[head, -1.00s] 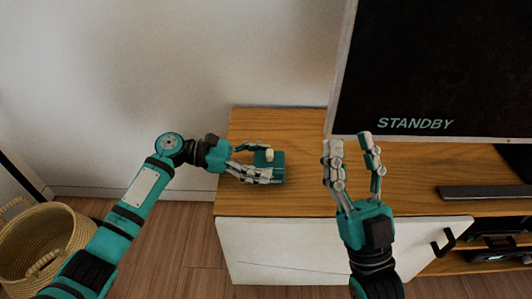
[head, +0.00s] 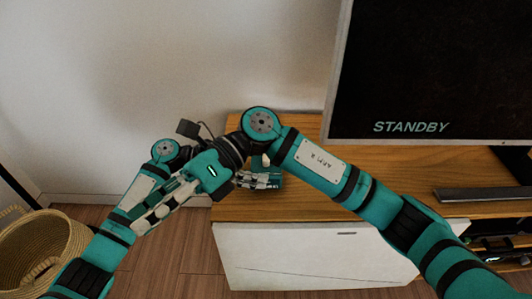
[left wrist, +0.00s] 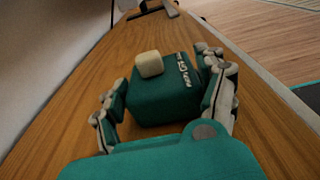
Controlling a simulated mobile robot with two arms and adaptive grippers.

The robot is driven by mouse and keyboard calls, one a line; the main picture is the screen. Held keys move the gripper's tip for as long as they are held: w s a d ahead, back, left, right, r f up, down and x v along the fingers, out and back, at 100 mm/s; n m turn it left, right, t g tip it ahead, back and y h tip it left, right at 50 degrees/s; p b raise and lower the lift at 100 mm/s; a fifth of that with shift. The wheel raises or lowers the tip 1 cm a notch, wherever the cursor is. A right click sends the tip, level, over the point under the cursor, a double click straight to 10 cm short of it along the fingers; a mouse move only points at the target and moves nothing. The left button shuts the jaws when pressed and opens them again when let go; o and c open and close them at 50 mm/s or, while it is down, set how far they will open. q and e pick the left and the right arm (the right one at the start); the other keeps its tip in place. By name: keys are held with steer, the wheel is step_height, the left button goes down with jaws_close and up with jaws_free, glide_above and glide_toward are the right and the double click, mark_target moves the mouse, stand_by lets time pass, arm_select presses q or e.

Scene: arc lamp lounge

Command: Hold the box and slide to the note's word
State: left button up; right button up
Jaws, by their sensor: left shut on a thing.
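A teal box (head: 278,182) stands on the wooden cabinet top near its left end. It shows clearly in the left wrist view (left wrist: 165,103), with a cream knob (left wrist: 149,64) and small white markings (left wrist: 184,69) on top. My left gripper (head: 262,180) is shut on the box, one finger on each side in the left wrist view (left wrist: 165,88). My right arm reaches across from the right, hiding most of the box in the head view. My right gripper (head: 146,214) hangs over my left forearm, left of the box, pointing down-left; its finger gap is unclear. No note is readable.
The wooden cabinet (head: 400,205) has a white front panel (head: 310,255). A large screen (head: 430,70) reading STANDBY stands at the right, with a dark bar (head: 480,194) below it. A wicker basket (head: 45,250) stands on the floor at left. The wall rises behind.

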steer(key=w+d+f+n+t+h, duration=0.1)
steer(key=w+d+f+t+h, duration=0.2)
steer(key=w, duration=0.4)
steer(key=w+d+f+t+h, duration=0.2)
steer(key=w+d+t+h, duration=0.2)
steer(key=w, duration=0.3)
steer(key=w+d+r+m+t+h, duration=0.1)
steer(key=w+d+r+t+h, duration=0.4)
steer(key=w+d, duration=0.5)
steer(key=shift+g, duration=0.4)
steer(key=f, duration=1)
steer(key=shift+s+a+f, duration=0.25)
steer(key=shift+s+f, duration=0.05)
steer(key=shift+f, duration=0.05)
steer(key=shift+c, duration=0.4)
jaws_close()
steer(key=shift+d, duration=0.15)
